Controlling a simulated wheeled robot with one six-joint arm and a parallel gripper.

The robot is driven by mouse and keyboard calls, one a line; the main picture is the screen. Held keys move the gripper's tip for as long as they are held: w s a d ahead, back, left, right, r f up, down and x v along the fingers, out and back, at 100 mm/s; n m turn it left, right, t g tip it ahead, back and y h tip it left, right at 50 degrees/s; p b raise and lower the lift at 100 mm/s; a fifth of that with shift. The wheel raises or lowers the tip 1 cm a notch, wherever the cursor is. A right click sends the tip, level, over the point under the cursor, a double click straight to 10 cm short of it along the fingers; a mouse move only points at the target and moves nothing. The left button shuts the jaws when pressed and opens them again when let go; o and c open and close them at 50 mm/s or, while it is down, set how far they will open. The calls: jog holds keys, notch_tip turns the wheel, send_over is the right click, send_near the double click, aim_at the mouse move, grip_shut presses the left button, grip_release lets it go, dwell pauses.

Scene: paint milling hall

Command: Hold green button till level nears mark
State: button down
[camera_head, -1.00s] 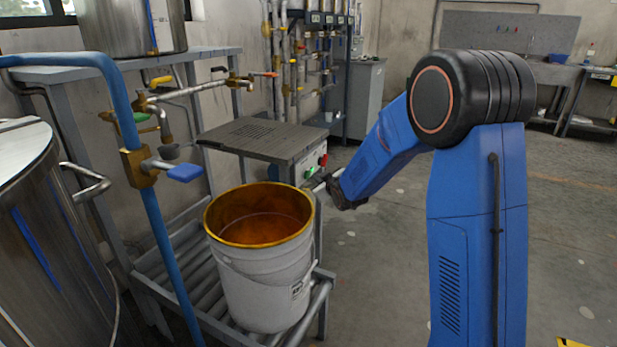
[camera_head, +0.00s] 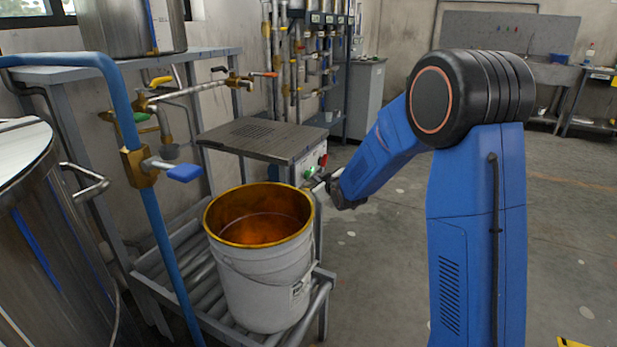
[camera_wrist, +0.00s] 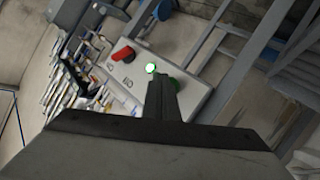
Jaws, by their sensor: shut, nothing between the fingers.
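The grey control box shows a red switch (camera_wrist: 122,53), a small white lamp with a bright green rim (camera_wrist: 150,68), and a green button (camera_wrist: 174,85) partly hidden behind my gripper. My gripper (camera_wrist: 160,84) is shut and empty, with its tip at the box face by the green button. Contact cannot be told for certain. In the head view my gripper (camera_head: 314,182) reaches the box from the right, beside a green glow (camera_head: 308,173). The white bucket (camera_head: 262,285) stands upright below, with an orange-amber inside and liquid (camera_head: 258,232) low in it. I cannot make out a level mark.
The bucket stands on a roller rack (camera_head: 210,300). A blue pipe (camera_head: 160,230) with a blue-handled valve (camera_head: 184,173) runs left of it. A steel tank (camera_head: 60,250) is at far left. A flat grey top (camera_head: 265,138) overhangs the box. The floor to the right is open.

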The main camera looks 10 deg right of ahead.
jog(key=shift+w+a, duration=0.2)
jog(key=shift+a, duration=0.05)
jog(key=shift+w+a, duration=0.25)
jog(key=shift+a, duration=0.15)
dwell(2.6)
jog(key=shift+s+d, duration=0.1)
dwell(1.0)
jog(key=shift+s+d, duration=0.45)
jog(key=shift+d, duration=0.15)
jog(key=shift+s+d, duration=0.75)
jog(key=shift+d, duration=0.3)
jog(key=shift+s+d, duration=0.7)
jog(key=shift+d, duration=0.3)
